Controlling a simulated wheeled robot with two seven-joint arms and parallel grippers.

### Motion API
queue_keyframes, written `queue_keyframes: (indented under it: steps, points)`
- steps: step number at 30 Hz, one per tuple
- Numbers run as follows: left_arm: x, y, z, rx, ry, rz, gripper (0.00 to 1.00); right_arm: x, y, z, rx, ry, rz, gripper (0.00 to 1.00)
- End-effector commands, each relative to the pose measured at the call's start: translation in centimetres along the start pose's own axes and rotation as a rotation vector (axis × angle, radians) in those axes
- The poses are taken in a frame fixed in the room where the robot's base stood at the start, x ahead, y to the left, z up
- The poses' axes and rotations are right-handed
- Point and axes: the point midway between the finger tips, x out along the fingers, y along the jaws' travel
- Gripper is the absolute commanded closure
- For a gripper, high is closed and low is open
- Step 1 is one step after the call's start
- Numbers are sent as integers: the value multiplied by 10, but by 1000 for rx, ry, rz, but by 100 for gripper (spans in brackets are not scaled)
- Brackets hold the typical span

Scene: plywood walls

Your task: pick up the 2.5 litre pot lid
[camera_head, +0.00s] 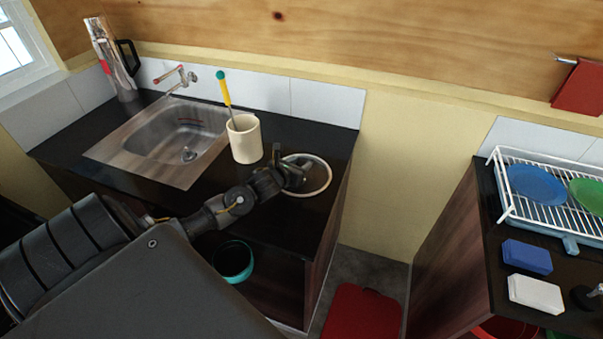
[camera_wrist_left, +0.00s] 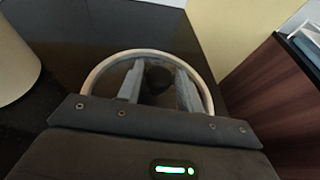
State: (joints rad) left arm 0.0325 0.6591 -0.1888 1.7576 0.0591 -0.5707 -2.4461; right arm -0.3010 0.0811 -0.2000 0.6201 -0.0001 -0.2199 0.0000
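The pot lid (camera_head: 325,188) is round with a pale rim and lies on the black counter, right of the cream pot. It also shows in the left wrist view (camera_wrist_left: 205,85), with a dark knob (camera_wrist_left: 157,78) at its middle. My left gripper (camera_head: 295,176) is over the lid, partly hiding it. In the left wrist view the two fingers (camera_wrist_left: 158,85) stand apart, one on each side of the knob, with gaps showing. I cannot tell whether they touch it. My right gripper is not in view.
A cream pot (camera_head: 245,140) with a yellow-handled tool stands close to the left of the lid. A sink (camera_head: 180,140) lies farther left. The counter's right edge (camera_head: 345,190) is near the lid. A dish rack (camera_head: 550,205) stands on the right counter.

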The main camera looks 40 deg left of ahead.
Motion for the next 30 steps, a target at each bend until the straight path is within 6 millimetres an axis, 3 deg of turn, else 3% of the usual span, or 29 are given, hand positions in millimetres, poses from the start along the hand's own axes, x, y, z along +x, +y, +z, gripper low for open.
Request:
queue_keyframes:
  steps: [1, 8, 22, 28, 30]
  points:
    - [0, 0, 0, 0, 0, 0, 71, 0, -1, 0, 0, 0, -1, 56]
    - [0, 0, 0, 0, 0, 0, 100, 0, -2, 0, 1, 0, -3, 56]
    - [-1, 1, 5, 0, -4, 0, 100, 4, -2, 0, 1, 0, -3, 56]
    - [-9, 1, 28, 6, -9, -1, 100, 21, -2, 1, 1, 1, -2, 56]
    - [-26, -1, 37, 5, -5, -3, 100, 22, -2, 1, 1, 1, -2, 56]
